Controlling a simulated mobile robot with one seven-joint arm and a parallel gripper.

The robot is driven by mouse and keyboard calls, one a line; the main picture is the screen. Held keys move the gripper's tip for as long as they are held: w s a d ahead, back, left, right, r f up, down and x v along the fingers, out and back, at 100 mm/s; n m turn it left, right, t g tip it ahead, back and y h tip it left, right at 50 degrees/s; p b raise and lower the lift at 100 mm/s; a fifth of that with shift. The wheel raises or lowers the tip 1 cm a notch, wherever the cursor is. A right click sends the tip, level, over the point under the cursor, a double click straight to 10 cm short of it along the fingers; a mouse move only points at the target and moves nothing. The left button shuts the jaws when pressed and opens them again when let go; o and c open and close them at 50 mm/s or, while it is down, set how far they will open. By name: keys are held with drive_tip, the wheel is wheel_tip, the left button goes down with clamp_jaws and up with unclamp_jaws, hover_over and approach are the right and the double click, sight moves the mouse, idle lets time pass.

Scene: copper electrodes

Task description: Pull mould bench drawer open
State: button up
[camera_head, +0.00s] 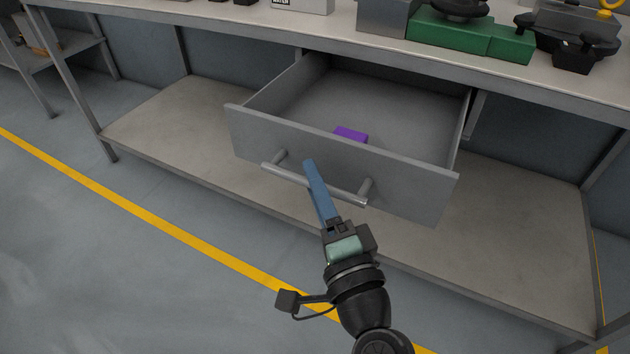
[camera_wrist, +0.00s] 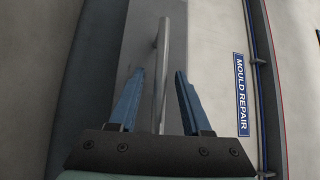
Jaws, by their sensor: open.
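The mould bench drawer (camera_head: 420,185) is grey and stands well out from under the bench top (camera_head: 350,47) in the head view. Its bar handle (camera_head: 285,172) runs across the front on two posts. My gripper (camera_head: 311,168) has blue fingers and reaches to the handle. In the wrist view my gripper (camera_wrist: 160,75) is open, with the handle bar (camera_wrist: 162,70) running between its two fingers, apart from both. The drawer front also shows in the wrist view (camera_wrist: 143,30). A small purple block (camera_head: 351,134) lies inside the drawer, partly hidden by its front.
A lower shelf (camera_head: 165,125) spans beneath the drawer. Green and black equipment (camera_head: 460,35) stands on the bench top. A "MOULD REPAIR" label (camera_wrist: 241,95) shows in the wrist view. Clear floor with a yellow line (camera_head: 170,230) lies in front.

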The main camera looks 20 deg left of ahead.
drive_tip(key=v, duration=1.2)
drive_tip(key=shift+s, duration=0.2)
drive_tip(key=shift+d, duration=0.1)
